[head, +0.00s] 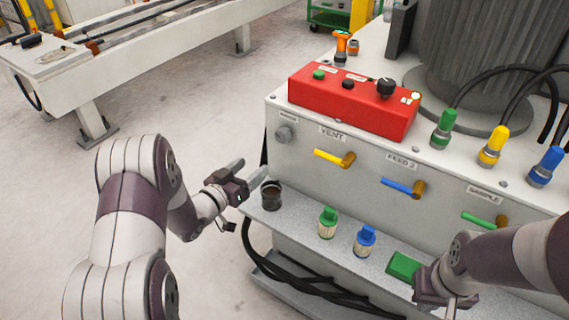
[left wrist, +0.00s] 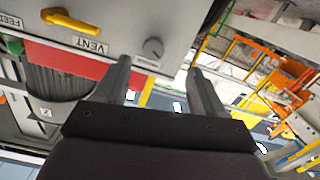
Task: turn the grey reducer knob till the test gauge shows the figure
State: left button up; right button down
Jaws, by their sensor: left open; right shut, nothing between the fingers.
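The grey reducer knob (head: 284,133) sits on the upper left of the white cabinet's front face, under a small label too small to read. It also shows in the left wrist view (left wrist: 153,48), between and beyond the two fingers. My left gripper (head: 250,172) is open and empty, below and left of the knob and apart from it. In the left wrist view the open fingers (left wrist: 158,68) point toward the cabinet face. My right gripper (head: 451,305) is shut and empty at the lower right, beside a green block (head: 403,266). I cannot make out the test gauge.
Yellow VENT (head: 333,158), blue FEED 2 (head: 402,187) and green SAMPLE (head: 484,221) handles project from the cabinet. The ledge bears a dark cup (head: 271,196), a green bottle (head: 327,222) and a blue bottle (head: 364,240). A red control box (head: 350,98) sits on top.

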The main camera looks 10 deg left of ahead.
aim_at(280, 138)
pick_arm(q)
jog(key=shift+t+h, duration=0.3)
jog(key=b+x, duration=0.1)
jog(key=x, duration=0.3)
jog(key=b+x, duration=0.1)
jog(key=x, duration=0.3)
jog(key=r+b+x, duration=0.1)
jog(key=x, duration=0.3)
jog(key=shift+w+d, duration=0.1)
jog(key=shift+d, duration=0.05)
jog(key=shift+w+d+r, duration=0.15)
jog(key=shift+w, duration=0.25)
jog(key=c, duration=1.1)
